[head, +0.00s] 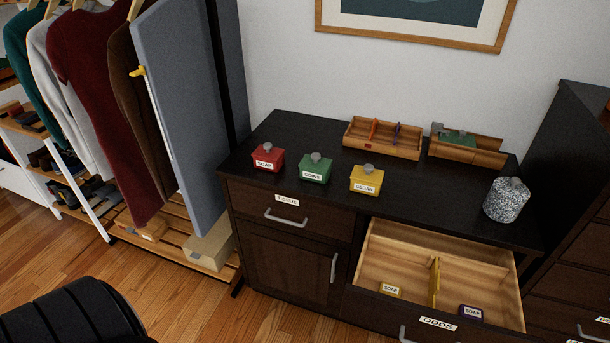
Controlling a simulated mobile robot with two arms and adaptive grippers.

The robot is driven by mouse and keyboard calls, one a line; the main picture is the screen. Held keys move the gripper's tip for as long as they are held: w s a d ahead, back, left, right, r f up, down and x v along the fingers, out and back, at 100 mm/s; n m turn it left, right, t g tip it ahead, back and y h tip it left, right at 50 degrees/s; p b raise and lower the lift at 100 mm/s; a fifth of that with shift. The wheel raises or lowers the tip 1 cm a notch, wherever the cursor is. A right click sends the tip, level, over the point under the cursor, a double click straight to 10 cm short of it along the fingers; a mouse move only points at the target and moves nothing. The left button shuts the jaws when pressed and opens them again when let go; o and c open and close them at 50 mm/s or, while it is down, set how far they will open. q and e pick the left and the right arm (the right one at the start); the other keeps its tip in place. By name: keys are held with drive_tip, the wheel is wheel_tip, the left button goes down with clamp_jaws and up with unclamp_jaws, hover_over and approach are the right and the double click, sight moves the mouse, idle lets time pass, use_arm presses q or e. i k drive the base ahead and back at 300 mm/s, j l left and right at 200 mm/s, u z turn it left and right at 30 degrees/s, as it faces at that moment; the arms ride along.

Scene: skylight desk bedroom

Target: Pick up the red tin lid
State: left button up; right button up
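A small red tin (267,160) labelled "SOAP" stands upright on the dark dresser top, towards its left end. Its red lid (267,151) sits on it and has a grey knob on top. A green tin (314,171) labelled "CORKS" or similar and a yellow tin (366,182) with a label stand in a row to its right, each with a grey-knobbed lid on. Neither of my grippers shows in the head view.
Two wooden trays, a divided one (384,149) and another (480,156), stand at the dresser's back. A speckled jar (507,200) stands at right. An open drawer (400,270) juts out below, holding two labelled items. A grey-blue panel (180,100) rises left.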

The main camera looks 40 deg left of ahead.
sight(266, 151)
drive_tip(key=u, duration=1.35)
